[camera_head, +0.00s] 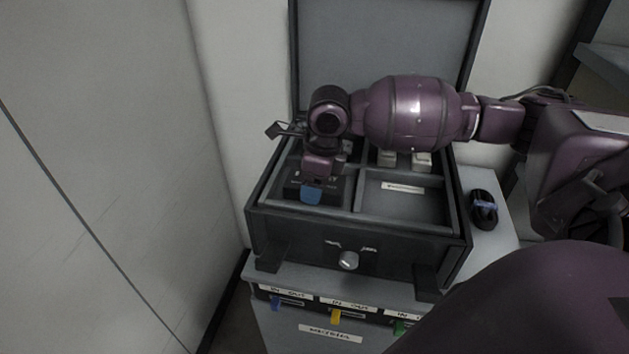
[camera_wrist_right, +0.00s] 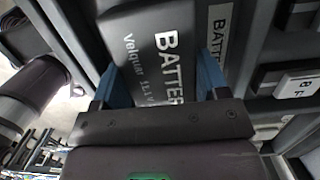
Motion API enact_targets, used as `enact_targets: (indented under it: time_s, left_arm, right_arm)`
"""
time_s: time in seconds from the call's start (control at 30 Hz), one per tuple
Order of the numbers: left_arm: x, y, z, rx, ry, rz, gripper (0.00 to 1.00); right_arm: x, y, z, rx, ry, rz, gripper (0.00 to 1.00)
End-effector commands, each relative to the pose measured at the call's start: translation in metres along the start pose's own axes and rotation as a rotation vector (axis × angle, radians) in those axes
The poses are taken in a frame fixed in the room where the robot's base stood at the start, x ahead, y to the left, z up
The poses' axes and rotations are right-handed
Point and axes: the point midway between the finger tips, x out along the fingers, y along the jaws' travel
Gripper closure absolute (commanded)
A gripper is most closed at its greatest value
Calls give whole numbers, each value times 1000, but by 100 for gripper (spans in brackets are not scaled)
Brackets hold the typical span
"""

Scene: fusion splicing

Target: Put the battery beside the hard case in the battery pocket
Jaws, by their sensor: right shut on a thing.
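The battery (camera_wrist_right: 150,45) is a dark block with white "BATTERY" lettering, seen close up in the right wrist view. My right gripper (camera_wrist_right: 158,78) is shut on it, with one blue finger on each side. In the head view the right gripper (camera_head: 312,192) points down into the front left compartment of the open hard case (camera_head: 300,232). The dark battery (camera_head: 334,190) shows partly beside the blue finger. A "BATTERY" label (camera_wrist_right: 218,28) lies right beside the battery in the wrist view. Whether the battery touches the compartment floor is hidden. My left gripper is not in view.
The front right compartment (camera_head: 405,205) is empty apart from a white label. Pale blocks (camera_head: 421,160) sit behind it, partly under my arm. The raised lid (camera_head: 390,45) stands behind. A dark coiled item (camera_head: 484,208) lies right of the case. A wall closes the left.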

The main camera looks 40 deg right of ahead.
Motion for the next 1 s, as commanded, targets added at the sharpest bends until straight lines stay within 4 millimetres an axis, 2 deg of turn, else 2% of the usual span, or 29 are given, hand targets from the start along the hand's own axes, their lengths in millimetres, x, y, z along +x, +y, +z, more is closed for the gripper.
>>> enact_targets:
  time_s: [0.17, 0.2, 0.37, 0.63, 0.73, 0.87, 1.0]
  left_arm:
    - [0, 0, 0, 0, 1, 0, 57]
    - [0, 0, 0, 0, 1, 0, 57]
    - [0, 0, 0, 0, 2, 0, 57]
    - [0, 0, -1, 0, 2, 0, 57]
    - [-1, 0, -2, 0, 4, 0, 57]
    - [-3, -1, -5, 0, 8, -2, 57]
    - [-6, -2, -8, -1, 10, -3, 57]
  right_arm:
    - [2, 0, 0, 0, -1, -1, 71]
    - [2, 0, 0, 0, 0, 0, 29]
    - [2, 0, 0, 0, 0, 0, 7]
    - [1, 0, 0, 0, 0, 0, 7]
    - [-5, 0, 0, 0, -1, -2, 7]
    - [-23, -1, 1, 0, -2, -4, 7]
    - [-50, -1, 1, -1, -4, -6, 7]
